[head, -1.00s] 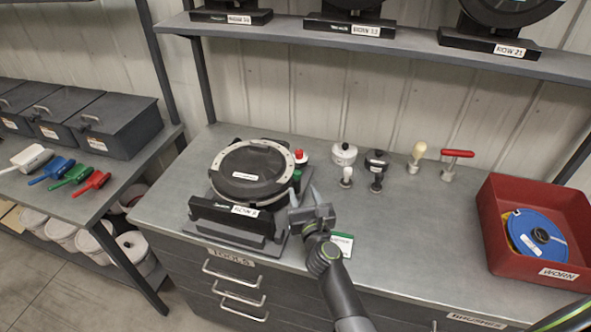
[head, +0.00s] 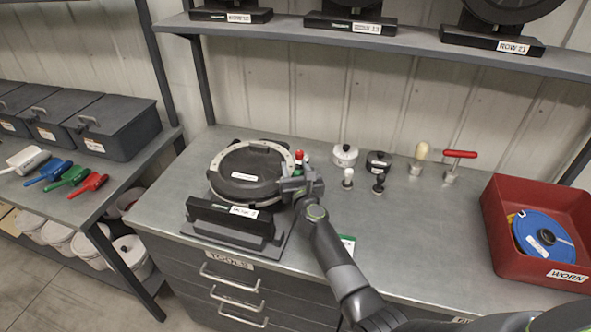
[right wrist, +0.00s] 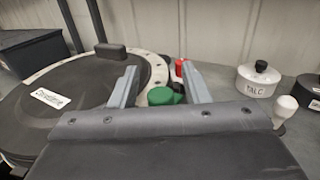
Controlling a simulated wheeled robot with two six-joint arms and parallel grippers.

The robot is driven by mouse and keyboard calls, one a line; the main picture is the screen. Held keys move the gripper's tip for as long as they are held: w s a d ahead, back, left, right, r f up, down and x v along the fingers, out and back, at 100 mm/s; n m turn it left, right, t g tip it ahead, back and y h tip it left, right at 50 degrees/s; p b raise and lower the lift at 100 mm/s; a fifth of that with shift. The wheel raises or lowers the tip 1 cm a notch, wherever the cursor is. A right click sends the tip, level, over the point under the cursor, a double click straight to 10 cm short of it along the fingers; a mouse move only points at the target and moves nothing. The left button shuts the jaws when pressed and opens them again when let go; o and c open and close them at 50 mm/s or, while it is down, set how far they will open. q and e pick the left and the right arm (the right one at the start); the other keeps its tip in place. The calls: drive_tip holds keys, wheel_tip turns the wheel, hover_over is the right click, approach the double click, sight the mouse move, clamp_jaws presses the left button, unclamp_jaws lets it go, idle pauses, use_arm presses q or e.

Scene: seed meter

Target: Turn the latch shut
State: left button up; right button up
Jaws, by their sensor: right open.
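The seed meter (head: 246,176) sits on the workbench with its round dark cover on and a pale ring around it. A green knob (right wrist: 160,96) stands at the right side of the ring, with a red knob (right wrist: 180,66) behind it; the red one also shows in the head view (head: 299,156). A dark block (right wrist: 108,51) sits on the far part of the ring. I cannot tell for sure which part is the latch. My right gripper (head: 298,172) is open at the meter's right edge. In the right wrist view its fingers (right wrist: 160,84) stand either side of the green knob.
A white talc pot (right wrist: 258,79), a dark pot (head: 378,163), small knobbed tools and a red-handled tool (head: 459,155) stand right of the meter. A red bin (head: 500,235) holds a blue disc. Bare bench lies between. A shelf (head: 390,42) crosses above.

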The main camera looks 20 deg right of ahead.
drive_tip(key=shift+c, duration=0.3)
clamp_jaws()
